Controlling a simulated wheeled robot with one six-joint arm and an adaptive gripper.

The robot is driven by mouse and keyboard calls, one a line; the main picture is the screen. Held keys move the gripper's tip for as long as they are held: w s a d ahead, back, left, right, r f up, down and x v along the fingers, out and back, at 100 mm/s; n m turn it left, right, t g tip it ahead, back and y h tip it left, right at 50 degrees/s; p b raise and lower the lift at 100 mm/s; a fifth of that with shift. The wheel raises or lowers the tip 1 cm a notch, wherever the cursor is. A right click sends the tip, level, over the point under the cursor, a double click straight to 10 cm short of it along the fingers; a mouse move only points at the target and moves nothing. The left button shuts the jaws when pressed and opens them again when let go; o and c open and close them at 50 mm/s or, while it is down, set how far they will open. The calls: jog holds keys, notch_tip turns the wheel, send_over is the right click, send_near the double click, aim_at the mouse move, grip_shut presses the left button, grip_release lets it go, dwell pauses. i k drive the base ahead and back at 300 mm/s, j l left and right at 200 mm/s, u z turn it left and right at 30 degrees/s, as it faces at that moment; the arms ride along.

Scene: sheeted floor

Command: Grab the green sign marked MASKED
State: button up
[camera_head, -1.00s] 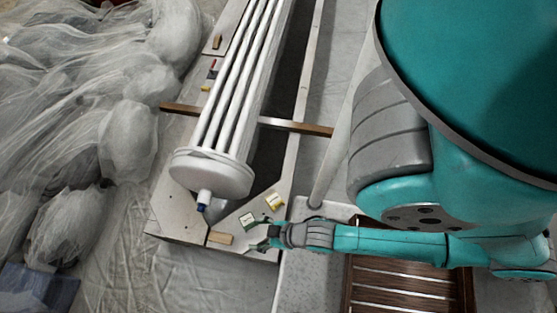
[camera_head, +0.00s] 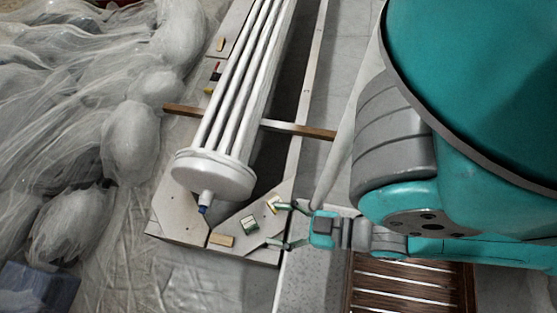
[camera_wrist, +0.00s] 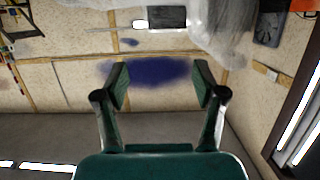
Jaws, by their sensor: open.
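The green sign (camera_head: 249,223) is a small green and white block on the pale board at the front end of the white tube bundle; its lettering is too small to read. My gripper (camera_head: 277,225) is open and empty at the board's right edge. Its fingers point left, one above and one below the sign's level, and the sign lies just beyond their tips. In the wrist view my gripper (camera_wrist: 160,84) is spread wide with nothing between the fingers; the sign does not show there.
A yellow sign (camera_head: 272,204) lies by the upper fingertip. A tan block (camera_head: 222,240) lies left of the green sign. The white tube bundle (camera_head: 215,172) stands behind them. A brown slatted pallet (camera_head: 400,285) is at the front right. Sheeting covers the left.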

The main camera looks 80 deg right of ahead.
aim_at(249, 224)
jog(key=k+j+z, duration=0.35)
jog(key=j, duration=0.25)
jog(key=k+j+z, duration=0.3)
jog(key=k+j, duration=0.2)
jog(key=k+j+z, duration=0.35)
jog(key=i+j+z, duration=0.25)
jog(key=i, duration=0.2)
jog(key=i+j+z, duration=0.25)
jog(key=i, duration=0.2)
